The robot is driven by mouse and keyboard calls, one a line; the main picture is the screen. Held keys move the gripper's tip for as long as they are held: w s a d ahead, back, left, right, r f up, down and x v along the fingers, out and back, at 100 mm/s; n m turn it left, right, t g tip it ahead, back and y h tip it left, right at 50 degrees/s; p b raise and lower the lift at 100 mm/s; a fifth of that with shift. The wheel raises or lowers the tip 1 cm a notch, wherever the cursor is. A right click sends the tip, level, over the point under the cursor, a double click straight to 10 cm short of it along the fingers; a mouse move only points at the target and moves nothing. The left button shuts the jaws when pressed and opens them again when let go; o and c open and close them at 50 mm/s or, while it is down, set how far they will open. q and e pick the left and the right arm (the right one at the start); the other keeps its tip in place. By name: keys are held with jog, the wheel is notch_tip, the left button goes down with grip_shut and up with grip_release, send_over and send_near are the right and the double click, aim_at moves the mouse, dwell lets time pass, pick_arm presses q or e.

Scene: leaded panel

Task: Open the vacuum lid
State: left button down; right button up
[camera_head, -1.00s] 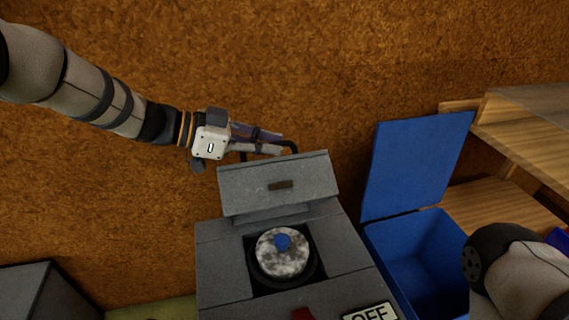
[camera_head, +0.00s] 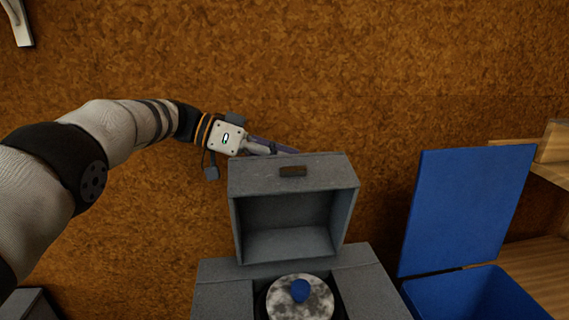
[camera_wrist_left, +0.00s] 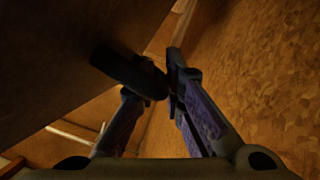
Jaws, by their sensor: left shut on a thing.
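The vacuum lid (camera_head: 325,173) is a grey, box-like cover. In the head view it stands swung up at the back of the grey vacuum body (camera_head: 225,290), its hollow inside facing me. A round, mottled grey-white part (camera_head: 318,302) with a blue knob (camera_head: 300,290) shows in the body's opening. My left gripper (camera_head: 290,151) is behind the lid's top edge, which hides its fingertips. In the left wrist view, my left gripper (camera_wrist_left: 158,86) is shut on the dark lid handle (camera_wrist_left: 122,70).
A blue bin (camera_head: 475,295) with its blue lid (camera_head: 468,210) raised stands right of the vacuum. Wooden shelving (camera_head: 540,260) is at the far right. A brown mottled wall or panel fills the background.

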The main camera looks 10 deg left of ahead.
pick_arm(q)
jog(key=shift+f, duration=0.15)
jog(key=c, duration=2)
grip_release()
jog(key=shift+o, duration=0.2)
jog(key=v, duration=0.7)
jog(key=shift+a, duration=0.25)
